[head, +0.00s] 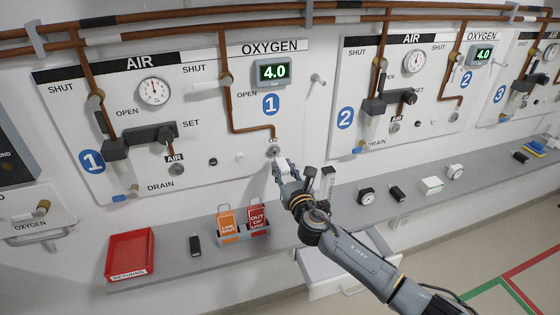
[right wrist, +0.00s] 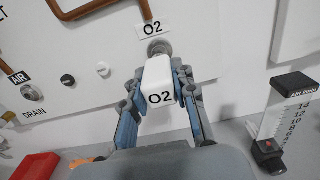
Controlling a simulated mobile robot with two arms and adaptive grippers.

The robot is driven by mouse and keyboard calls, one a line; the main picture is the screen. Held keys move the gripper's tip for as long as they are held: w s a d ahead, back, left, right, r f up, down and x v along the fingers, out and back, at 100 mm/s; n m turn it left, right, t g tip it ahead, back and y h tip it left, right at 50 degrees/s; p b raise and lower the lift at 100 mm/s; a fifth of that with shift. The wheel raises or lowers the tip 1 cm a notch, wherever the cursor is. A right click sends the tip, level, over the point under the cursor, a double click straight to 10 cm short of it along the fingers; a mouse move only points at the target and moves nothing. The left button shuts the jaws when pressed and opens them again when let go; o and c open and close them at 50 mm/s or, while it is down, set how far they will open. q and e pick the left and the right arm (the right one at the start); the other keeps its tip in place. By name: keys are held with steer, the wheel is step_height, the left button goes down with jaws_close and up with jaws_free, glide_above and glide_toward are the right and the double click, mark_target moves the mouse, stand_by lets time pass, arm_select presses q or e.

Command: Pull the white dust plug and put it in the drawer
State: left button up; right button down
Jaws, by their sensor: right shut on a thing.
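The white dust plug (right wrist: 158,80), a block marked O2, sits between the fingers of my right gripper (right wrist: 160,92) in the right wrist view. My right gripper, also in the head view (head: 282,170), is shut on it. The plug is right in front of the round O2 outlet (right wrist: 159,47); I cannot tell whether it is still seated in it. My left gripper is not in view.
The grey shelf (head: 185,262) holds a red returns tray (head: 115,258), orange and red tags (head: 257,218), a clear flowmeter (right wrist: 290,105) and several small devices. A small black knob (right wrist: 68,80) and a white one (right wrist: 103,70) are on the panel left of the outlet.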

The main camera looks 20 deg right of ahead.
mark_target(286, 174)
steer(key=shift+s, duration=0.1)
steer(key=shift+s+p, duration=0.45)
steer(key=shift+s, duration=0.55)
steer(key=shift+s+d+p, duration=0.1)
steer(key=shift+s+p, duration=0.6)
steer(key=shift+s, duration=1.7)
